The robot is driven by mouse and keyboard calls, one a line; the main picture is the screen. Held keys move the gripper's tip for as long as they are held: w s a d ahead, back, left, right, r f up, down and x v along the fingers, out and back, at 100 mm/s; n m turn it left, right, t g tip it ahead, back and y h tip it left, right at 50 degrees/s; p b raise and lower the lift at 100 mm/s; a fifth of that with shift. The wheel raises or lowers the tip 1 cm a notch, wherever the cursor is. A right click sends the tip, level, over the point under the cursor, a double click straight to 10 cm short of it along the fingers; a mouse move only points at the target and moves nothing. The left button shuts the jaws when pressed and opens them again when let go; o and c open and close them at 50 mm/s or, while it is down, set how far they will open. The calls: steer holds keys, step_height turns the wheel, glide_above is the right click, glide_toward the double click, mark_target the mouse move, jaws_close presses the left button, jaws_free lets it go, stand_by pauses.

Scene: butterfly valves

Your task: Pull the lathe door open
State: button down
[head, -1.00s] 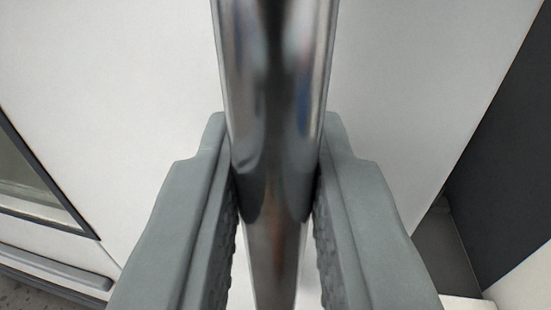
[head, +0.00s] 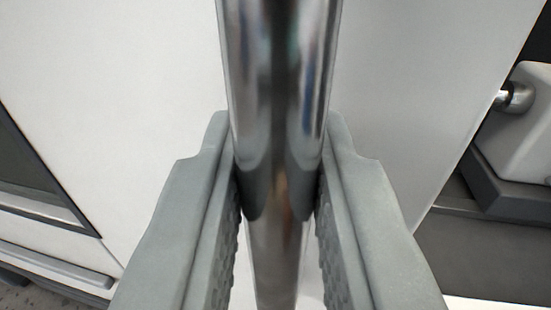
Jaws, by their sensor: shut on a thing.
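A shiny chrome handle bar (head: 278,70) runs upright through the middle of the head view. My gripper (head: 280,165) is shut on this bar, with one grey finger on each side of it. Behind the bar is the white lathe door (head: 400,90), whose right edge slants down from the upper right. Right of that edge there is a dark opening. The ends of the bar are out of view.
In the opening at the right, a white block with a grey base (head: 525,135) and a round metal knob (head: 516,97) show. At the left are a dark window (head: 35,170) in a white panel and a grey rail (head: 55,265) below it. A bit of speckled floor shows at the lower left.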

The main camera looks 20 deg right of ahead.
steer(key=shift+w+a, duration=0.45)
steer(key=shift+a, duration=0.25)
steer(key=shift+w+a, duration=0.5)
steer(key=shift+a, duration=0.25)
steer(key=shift+w+a, duration=0.45)
steer(key=shift+a, duration=0.25)
steer(key=c, duration=1.4)
jaws_free()
steer(key=shift+s, duration=0.1)
steer(key=v, duration=1.7)
steer(key=shift+s, duration=0.1)
